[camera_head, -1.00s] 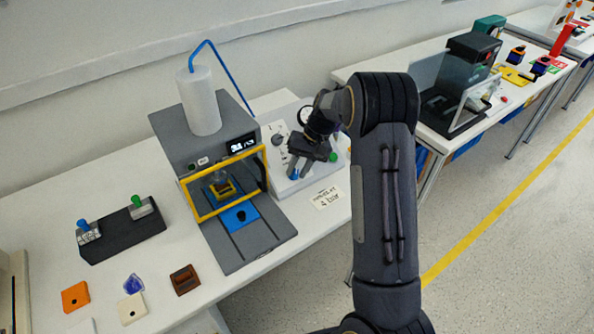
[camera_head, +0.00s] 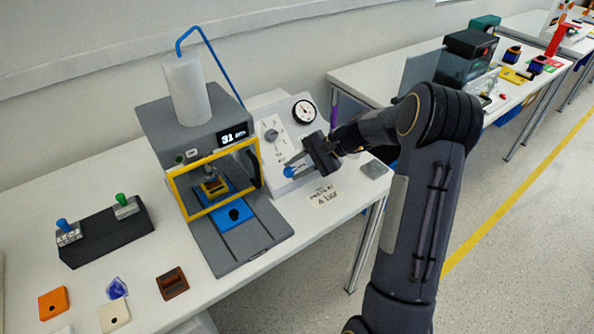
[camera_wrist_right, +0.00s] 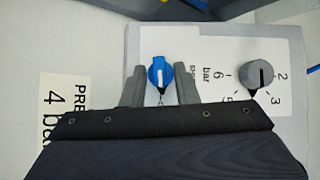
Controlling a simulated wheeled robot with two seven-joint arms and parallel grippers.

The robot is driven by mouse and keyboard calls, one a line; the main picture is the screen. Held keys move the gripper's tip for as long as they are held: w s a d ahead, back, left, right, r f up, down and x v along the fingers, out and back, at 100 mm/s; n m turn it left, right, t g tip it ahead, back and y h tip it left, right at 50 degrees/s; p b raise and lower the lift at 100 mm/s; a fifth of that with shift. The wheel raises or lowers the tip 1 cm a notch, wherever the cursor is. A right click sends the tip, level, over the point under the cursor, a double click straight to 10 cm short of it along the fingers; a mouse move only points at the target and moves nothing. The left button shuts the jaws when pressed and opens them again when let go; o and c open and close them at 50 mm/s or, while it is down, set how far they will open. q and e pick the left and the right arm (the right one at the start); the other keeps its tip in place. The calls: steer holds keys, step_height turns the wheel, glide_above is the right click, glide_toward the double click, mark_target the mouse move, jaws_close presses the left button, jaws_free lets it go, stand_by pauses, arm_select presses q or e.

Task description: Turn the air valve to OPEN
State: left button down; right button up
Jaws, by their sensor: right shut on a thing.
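The blue valve knob (camera_head: 289,172) sits low on the pale sloped panel (camera_head: 270,122) beside the press. My right gripper (camera_head: 297,165) reaches it from the right. In the right wrist view the knob (camera_wrist_right: 160,72) lies between the two fingertips of the right gripper (camera_wrist_right: 160,82), one on each side, and the gripper is shut on it. A white line on the knob runs roughly up and down in that view. The valve's lettering is mostly hidden or too small to read. My left gripper is not in view.
A grey dial knob (camera_wrist_right: 263,78) with bar numbers and a round gauge (camera_head: 304,112) are on the same panel. The press (camera_head: 195,135) with its yellow frame stands to the left. A "4 bar" card (camera_head: 325,196) and a grey block (camera_head: 374,169) lie in front.

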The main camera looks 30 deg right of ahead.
steer(key=shift+d+m+t+b, duration=0.1)
steer(key=shift+m+t+b, duration=0.2)
steer(key=shift+m+t, duration=0.15)
steer(key=o, duration=0.7)
steer(key=shift+f, duration=0.1)
steer(key=v, duration=0.8)
steer(key=shift+w, duration=0.1)
